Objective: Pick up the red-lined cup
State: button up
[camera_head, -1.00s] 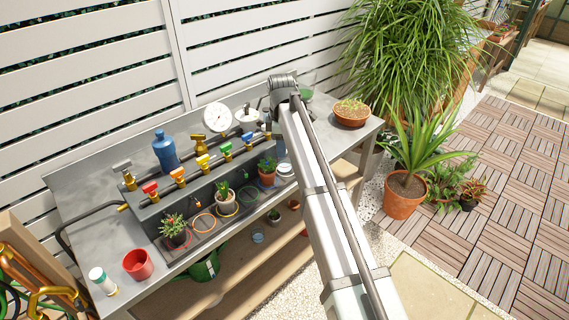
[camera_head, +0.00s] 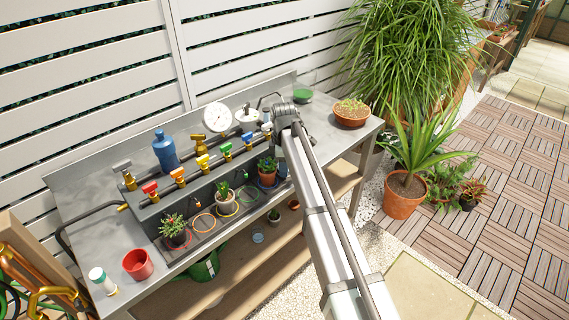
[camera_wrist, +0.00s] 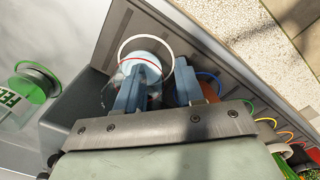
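The red-lined cup (camera_wrist: 138,58) shows in the wrist view as a pale, clear round cup with a thin red line, inside a white ring (camera_wrist: 171,48) on the dark tray. My gripper (camera_wrist: 162,80) has its two pale blue fingers apart over it. The left finger overlaps the cup in the picture, and the right finger is beside the ring. I cannot tell whether either finger touches the cup. In the head view, my gripper (camera_head: 285,128) is over the right end of the bench tray and hides most of the cup's spot.
A green-rimmed cup (camera_wrist: 38,82) stands left in the wrist view. Small potted plants (camera_head: 268,166) and coloured rings (camera_head: 204,223) line the tray, left of my arm. Coloured valves (camera_head: 202,162) stand behind them. A brown bowl (camera_head: 351,112) is at the right end.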

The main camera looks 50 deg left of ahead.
jog(key=shift+c, duration=0.2)
grip_shut()
dwell(0.3)
